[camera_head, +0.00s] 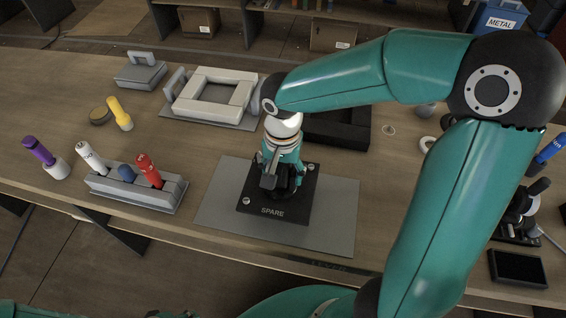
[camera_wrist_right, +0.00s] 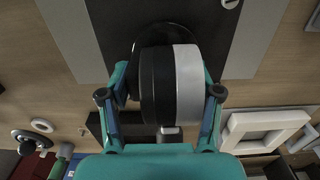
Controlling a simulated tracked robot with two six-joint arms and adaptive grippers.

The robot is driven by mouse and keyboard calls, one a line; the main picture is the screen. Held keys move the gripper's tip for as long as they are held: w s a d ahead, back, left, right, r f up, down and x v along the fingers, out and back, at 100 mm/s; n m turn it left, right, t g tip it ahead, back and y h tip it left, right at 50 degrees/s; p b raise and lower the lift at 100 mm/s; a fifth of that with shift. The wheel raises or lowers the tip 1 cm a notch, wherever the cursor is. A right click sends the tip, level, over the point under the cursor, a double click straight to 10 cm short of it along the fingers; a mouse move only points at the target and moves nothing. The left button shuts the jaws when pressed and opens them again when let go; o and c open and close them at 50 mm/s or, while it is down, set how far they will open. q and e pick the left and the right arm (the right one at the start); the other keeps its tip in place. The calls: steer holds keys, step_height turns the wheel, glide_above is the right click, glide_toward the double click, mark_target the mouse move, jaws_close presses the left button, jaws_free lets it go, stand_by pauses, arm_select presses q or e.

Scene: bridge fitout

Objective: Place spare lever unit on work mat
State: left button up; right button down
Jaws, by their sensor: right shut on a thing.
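The spare lever unit has a black square base plate (camera_head: 272,212) marked SPARE, with bolts at its corners. It is over the grey work mat (camera_head: 335,215), within the mat's outline, and looks flat on it; a small gap cannot be ruled out. My right gripper (camera_head: 281,172) points down over the unit and hides most of its lever. In the right wrist view its fingers are shut around the lever's black and silver round head (camera_wrist_right: 172,85), with the base plate (camera_wrist_right: 110,30) beyond. My left gripper is not in view.
A black tray (camera_head: 340,132) lies behind the mat. A white square frame (camera_head: 215,92) stands at the back left. A grey holder (camera_head: 135,190) with coloured handles is left of the mat. Another lever device (camera_head: 520,210) is at the right. Bare tabletop lies between holder and mat.

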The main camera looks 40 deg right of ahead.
steer(key=shift+f, duration=1.25)
steer(key=shift+c, duration=1.1)
jaws_free()
step_height(320, 180, up, 12)
